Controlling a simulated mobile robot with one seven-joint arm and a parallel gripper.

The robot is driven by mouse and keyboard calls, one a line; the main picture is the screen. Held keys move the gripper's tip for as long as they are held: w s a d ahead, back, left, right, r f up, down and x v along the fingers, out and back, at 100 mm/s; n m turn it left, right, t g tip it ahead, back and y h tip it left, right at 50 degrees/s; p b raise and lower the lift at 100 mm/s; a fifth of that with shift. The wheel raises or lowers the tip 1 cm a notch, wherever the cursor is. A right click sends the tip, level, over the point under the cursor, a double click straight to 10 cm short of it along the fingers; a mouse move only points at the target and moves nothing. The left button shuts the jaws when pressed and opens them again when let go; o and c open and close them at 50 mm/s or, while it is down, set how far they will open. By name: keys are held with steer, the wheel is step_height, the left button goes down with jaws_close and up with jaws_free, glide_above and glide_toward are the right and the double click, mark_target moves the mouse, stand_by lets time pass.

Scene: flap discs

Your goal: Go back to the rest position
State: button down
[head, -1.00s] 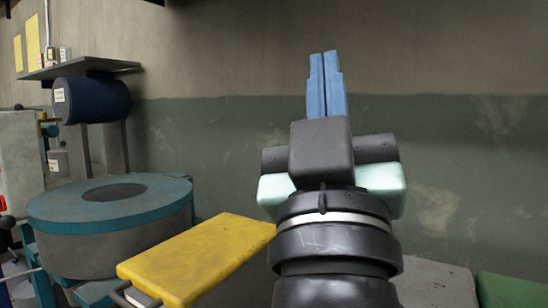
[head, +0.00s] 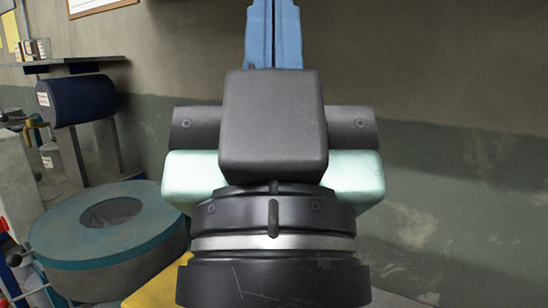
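My gripper (head: 273,30) rises up the middle of the head view, its blue fingers pointing upward and side by side with only a thin dark line between them. The fingertips run up to the top edge of the picture. The fingers look shut, and nothing shows between them. The black and pale green wrist body fills the centre and hides what lies behind it.
A round teal-rimmed drum (head: 55,233) stands at the lower left. A dark blue cylinder (head: 78,100) sits under a wall shelf (head: 60,67) behind it. A yellow surface (head: 158,288) is partly hidden by my wrist. The wall (head: 450,80) on the right is bare.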

step_height(320, 180, up, 16)
steer(key=p, duration=1.4)
steer(key=shift+r, duration=0.25)
